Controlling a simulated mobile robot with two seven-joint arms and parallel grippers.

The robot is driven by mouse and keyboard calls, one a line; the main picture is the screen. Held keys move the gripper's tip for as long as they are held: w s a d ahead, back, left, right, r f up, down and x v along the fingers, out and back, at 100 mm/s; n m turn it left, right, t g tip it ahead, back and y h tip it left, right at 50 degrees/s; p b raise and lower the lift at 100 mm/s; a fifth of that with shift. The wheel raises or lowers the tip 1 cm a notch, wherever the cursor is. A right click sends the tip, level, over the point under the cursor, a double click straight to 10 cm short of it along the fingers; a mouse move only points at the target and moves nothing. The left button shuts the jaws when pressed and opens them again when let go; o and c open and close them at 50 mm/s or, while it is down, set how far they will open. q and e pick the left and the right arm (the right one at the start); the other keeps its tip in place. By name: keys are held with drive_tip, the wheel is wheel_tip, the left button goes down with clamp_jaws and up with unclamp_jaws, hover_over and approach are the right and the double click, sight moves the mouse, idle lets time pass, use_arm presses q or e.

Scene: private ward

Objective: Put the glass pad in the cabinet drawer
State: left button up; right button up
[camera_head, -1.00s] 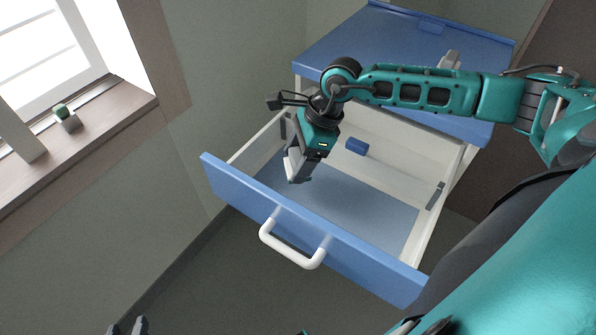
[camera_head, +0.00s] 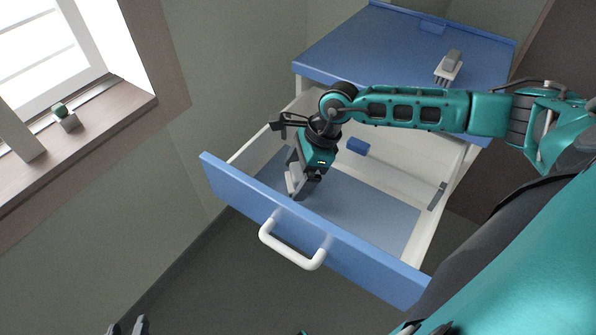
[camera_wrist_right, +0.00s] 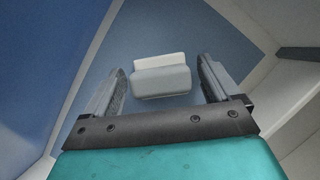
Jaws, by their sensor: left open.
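The cabinet drawer (camera_head: 375,210) is pulled open, with a blue front, white walls and a blue-grey floor. A white and grey block, apparently the glass pad (camera_wrist_right: 160,78), is inside the drawer area. In the right wrist view it lies between and beyond my right gripper's fingers (camera_wrist_right: 163,85), with a gap on both sides. My right gripper (camera_head: 297,190) points down into the drawer near its front left and is open. Whether the pad rests on the floor is unclear. My left gripper (camera_head: 127,326) shows only its fingertips at the bottom left, open and outside the drawer.
A small blue object (camera_head: 357,146) sits toward the back of the drawer. A grey and white item (camera_head: 449,67) lies on the blue cabinet top (camera_head: 370,45). The white handle (camera_head: 292,248) sticks out in front. A window sill (camera_head: 85,135) with a small plant is at left.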

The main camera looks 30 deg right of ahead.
drive_tip(key=shift+o, duration=0.3)
drive_tip(key=shift+d+r, duration=0.15)
drive_tip(key=shift+r, duration=0.3)
drive_tip(key=p+v, duration=0.1)
drive_tip(key=v, duration=1)
drive_tip(key=shift+r, duration=0.2)
